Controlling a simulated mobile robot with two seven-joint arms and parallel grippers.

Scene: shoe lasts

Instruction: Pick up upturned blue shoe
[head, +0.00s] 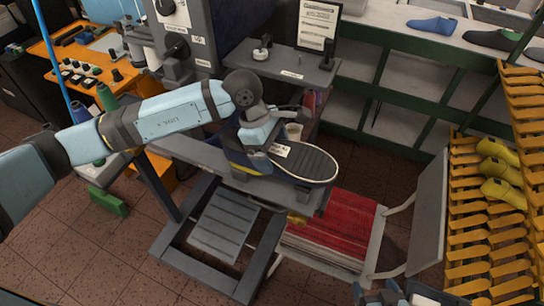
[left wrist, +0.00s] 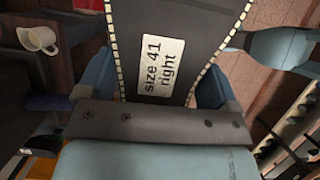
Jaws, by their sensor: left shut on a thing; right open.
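The upturned blue shoe (head: 306,163) shows its dark grey sole with a pale edge, above the narrow grey bench in the head view. My left gripper (head: 268,148) is shut on its near part, with a finger on each side. In the left wrist view, the sole (left wrist: 190,30) runs between the blue fingers (left wrist: 155,85) and bears a white label reading "size 41 right". I cannot tell whether the shoe still touches the bench. My right gripper (head: 388,295) is only partly in view at the bottom edge of the head view; it is open.
A white cup (head: 293,130) stands behind the shoe. A red striped seat (head: 335,230) is right of the bench. An orange rack (head: 490,200) with yellow lasts stands at the right. Green-framed shelves (head: 400,70) are at the back, with a blue last (head: 432,26) on top.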

